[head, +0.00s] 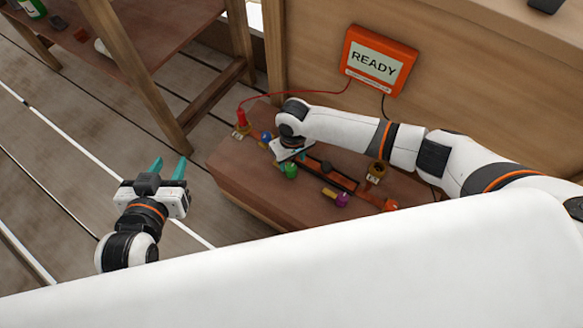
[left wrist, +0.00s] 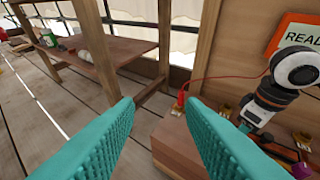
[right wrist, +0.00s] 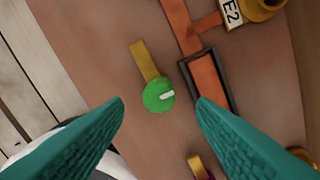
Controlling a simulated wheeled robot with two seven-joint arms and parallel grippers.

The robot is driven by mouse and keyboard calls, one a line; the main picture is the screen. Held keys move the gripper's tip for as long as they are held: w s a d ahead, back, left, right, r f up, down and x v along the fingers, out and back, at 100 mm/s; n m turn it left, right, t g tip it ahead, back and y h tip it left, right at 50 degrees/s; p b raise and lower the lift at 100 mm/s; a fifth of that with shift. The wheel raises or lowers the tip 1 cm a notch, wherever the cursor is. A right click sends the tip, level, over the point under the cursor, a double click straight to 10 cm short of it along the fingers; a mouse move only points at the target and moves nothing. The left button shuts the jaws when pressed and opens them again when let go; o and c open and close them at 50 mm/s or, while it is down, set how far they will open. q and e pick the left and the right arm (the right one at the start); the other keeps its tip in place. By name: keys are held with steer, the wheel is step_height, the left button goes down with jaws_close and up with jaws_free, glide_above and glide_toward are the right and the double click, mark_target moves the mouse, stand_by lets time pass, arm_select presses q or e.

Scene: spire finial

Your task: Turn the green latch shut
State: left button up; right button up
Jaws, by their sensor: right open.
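The green latch (head: 290,170) is a round green knob with a white mark, on the top of the brown wooden box (head: 235,183). My right gripper (right wrist: 160,105) is open above the latch; no contact shows. Its fingers are mostly hidden by the wrist in the head view. My left gripper (head: 169,168) is open and empty, left of the box; its teal fingers (left wrist: 160,105) frame bare floor.
A purple knob (head: 342,199), a blue knob (head: 266,136), a red post (head: 241,117) and a brass fitting (head: 376,172) stand on the box. An orange READY display (head: 378,61) is behind. A wooden shelf (head: 150,40) stands at back left.

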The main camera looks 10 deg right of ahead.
mark_target(292, 167)
step_height(292, 167, down, 4)
steer(key=shift+f+b, duration=0.25)
steer(key=shift+b, duration=0.75)
arm_select(q)
step_height(292, 167, up, 9)
steer(key=w+d+t+h, duration=0.2)
steer(key=t, duration=0.4)
steer(key=shift+w+t, duration=0.15)
steer(key=shift+t, duration=0.15)
arm_select(e)
steer(key=shift+f, duration=0.3)
